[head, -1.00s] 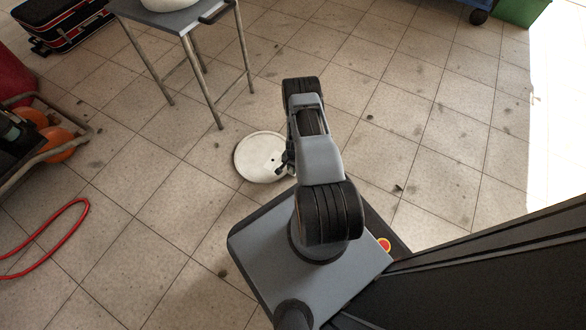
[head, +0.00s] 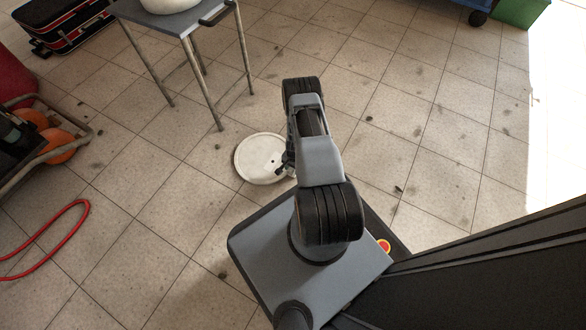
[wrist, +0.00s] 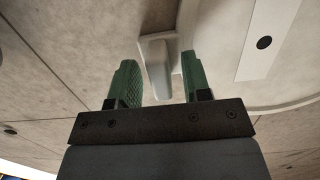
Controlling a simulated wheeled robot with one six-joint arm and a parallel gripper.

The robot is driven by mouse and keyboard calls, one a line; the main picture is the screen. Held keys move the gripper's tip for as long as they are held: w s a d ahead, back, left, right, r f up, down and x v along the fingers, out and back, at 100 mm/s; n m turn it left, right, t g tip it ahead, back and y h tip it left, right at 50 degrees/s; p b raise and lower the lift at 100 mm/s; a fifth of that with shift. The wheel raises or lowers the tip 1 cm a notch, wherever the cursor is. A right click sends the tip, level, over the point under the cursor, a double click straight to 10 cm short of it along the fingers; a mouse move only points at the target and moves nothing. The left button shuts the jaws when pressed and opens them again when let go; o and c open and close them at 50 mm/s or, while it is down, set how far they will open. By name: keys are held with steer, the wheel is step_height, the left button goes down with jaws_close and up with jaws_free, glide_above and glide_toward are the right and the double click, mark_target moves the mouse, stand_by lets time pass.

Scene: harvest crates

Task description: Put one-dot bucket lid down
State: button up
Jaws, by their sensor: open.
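The white round bucket lid (head: 258,158) lies flat on the tiled floor in front of my base, left of my arm. In the wrist view the lid (wrist: 225,50) fills the upper right, with a single black dot (wrist: 264,42) on a pale label. A raised pale tab or handle (wrist: 156,65) at its edge stands between the two green fingers of my gripper (wrist: 156,82). The fingers are open, with a gap at least on the tab's left side. My arm hides part of the lid's right edge in the head view.
A grey metal-legged table (head: 180,20) with a white container (head: 173,4) stands behind the lid. A cart with orange balls (head: 60,142) and a red hose (head: 60,235) are at the left. The floor to the right is clear.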

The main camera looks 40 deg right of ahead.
steer(key=w+r+n+p, duration=0.1)
steer(key=w+r+p, duration=0.15)
steer(key=r, duration=0.95)
steer(key=w+r+n+p, duration=0.2)
steer(key=w+r, duration=0.2)
steer(key=r, duration=0.9)
steer(key=a+r+n+t, duration=0.15)
steer(key=a+r, duration=0.25)
steer(key=r, duration=0.4)
steer(key=a+r+n, duration=0.2)
steer(key=a+r, duration=0.1)
steer(key=r, duration=0.5)
steer(key=s+a+r+n+t, duration=0.1)
steer(key=s+a+r+n, duration=0.2)
steer(key=s+r, duration=0.4)
steer(key=s+a+r+n+h, duration=0.1)
steer(key=s+a+r+n, duration=0.2)
steer(key=s+a+r, duration=0.3)
step_height(320, 180, up, 4)
steer(key=shift+s+a+r+t, duration=0.2)
steer(key=shift+s+a+t, duration=0.15)
steer(key=shift+s, duration=0.85)
steer(key=shift+n, duration=0.25)
